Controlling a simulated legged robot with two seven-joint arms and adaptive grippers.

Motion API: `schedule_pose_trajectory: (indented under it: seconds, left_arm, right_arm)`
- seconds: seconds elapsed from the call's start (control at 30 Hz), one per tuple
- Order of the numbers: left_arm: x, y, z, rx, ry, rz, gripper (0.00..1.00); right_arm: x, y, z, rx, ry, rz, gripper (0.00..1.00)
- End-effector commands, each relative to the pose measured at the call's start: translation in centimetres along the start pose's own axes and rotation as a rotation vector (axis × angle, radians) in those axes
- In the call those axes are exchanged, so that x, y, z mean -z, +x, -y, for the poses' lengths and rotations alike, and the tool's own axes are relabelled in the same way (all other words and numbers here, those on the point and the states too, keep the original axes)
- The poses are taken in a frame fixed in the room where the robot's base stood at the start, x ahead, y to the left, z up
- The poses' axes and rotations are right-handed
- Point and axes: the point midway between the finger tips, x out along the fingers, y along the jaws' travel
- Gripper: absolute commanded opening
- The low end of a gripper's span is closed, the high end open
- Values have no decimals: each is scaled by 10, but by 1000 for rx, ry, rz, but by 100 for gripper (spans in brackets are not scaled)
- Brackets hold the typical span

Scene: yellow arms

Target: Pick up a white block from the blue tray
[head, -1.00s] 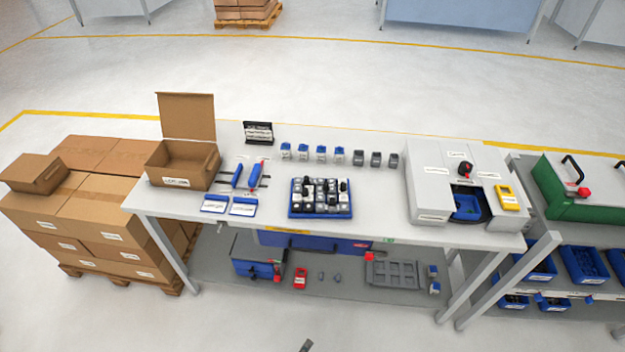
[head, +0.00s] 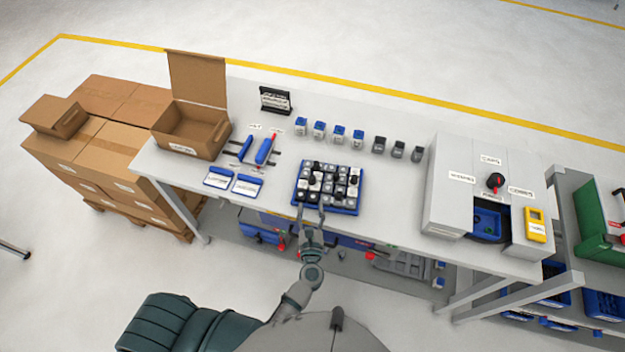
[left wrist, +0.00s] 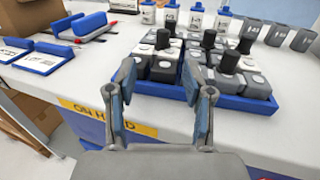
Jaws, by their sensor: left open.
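The blue tray (head: 341,209) stands on the table near its front edge, filled with rows of white and dark grey blocks, some with black knobs. A white block (head: 303,184) is at the tray's left side. In the left wrist view the tray (left wrist: 245,103) lies just beyond the fingers, with a white block (left wrist: 142,49) near its left side. My left gripper (head: 311,208) is open and empty at the tray's front edge. In the left wrist view its fingers (left wrist: 158,72) stand apart and partly cover the tray's front. My right gripper is not in view.
Two blue-framed labelled plates (head: 233,183) and blue-handled tools (head: 254,150) lie left of the tray. An open cardboard box (head: 193,130) stands behind them. A grey machine (head: 455,190) stands at right.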

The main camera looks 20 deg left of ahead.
Motion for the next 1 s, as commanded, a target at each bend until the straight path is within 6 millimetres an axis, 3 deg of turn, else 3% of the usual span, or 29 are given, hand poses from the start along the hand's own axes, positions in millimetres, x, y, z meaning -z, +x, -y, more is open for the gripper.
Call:
schedule_pose_trajectory:
  seconds: [0.2, 0.47, 0.7, 1.0]
  left_arm:
    - [-2, 44, 2, 1, 4, 2, 52]
    - [-1, 66, 2, 2, 5, 2, 52]
    - [1, 102, 3, 1, 5, 0, 52]
    - [3, 107, 3, 1, 4, -1, 52]
  right_arm:
    - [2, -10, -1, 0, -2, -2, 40]
    - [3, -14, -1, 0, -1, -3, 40]
    - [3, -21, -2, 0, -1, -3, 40]
    - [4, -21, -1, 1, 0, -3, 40]
